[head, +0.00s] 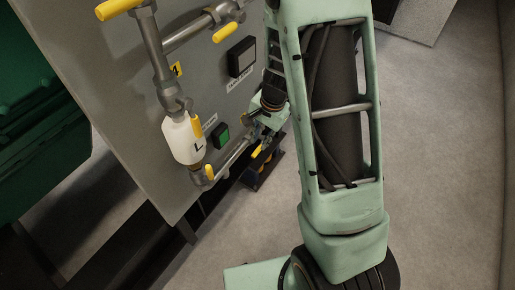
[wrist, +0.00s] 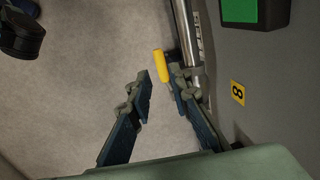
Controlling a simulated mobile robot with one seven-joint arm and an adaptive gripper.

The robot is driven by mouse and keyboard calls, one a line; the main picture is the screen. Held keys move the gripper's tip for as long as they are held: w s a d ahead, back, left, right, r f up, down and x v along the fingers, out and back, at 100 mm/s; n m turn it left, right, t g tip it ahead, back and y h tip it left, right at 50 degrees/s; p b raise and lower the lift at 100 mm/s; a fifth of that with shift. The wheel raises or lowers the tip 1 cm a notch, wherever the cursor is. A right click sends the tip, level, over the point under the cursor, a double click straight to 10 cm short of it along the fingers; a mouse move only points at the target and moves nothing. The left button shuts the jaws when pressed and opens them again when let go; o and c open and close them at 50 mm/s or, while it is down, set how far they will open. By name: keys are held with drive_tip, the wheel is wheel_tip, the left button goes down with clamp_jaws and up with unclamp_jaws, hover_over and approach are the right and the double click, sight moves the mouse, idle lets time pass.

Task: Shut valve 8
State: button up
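The yellow valve handle (wrist: 160,64) shows in the wrist view beside a metal pipe (wrist: 187,34), lying roughly along it. In the head view a yellow handle (head: 257,152) shows at the low pipe, just below my gripper (head: 264,130). In the wrist view my gripper (wrist: 160,80) is open, its fingertips apart on either side of the handle's near end. I cannot tell whether either finger touches it. The valve body is partly hidden by the right finger.
The grey panel (head: 115,75) carries other yellow handles (head: 120,8), a white bottle (head: 183,139), a black box (head: 242,57) and a green button box (head: 221,137). Floor to the right is clear.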

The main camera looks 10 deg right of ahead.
sight(256, 152)
drive_tip(key=f, duration=0.2)
drive_tip(key=f+b, duration=0.1)
drive_tip(key=f, duration=0.1)
drive_tip(key=w+a+f, duration=0.1)
drive_tip(key=f, duration=0.1)
drive_tip(key=shift+d, duration=0.1)
drive_tip(key=shift+c, duration=0.3)
clamp_jaws()
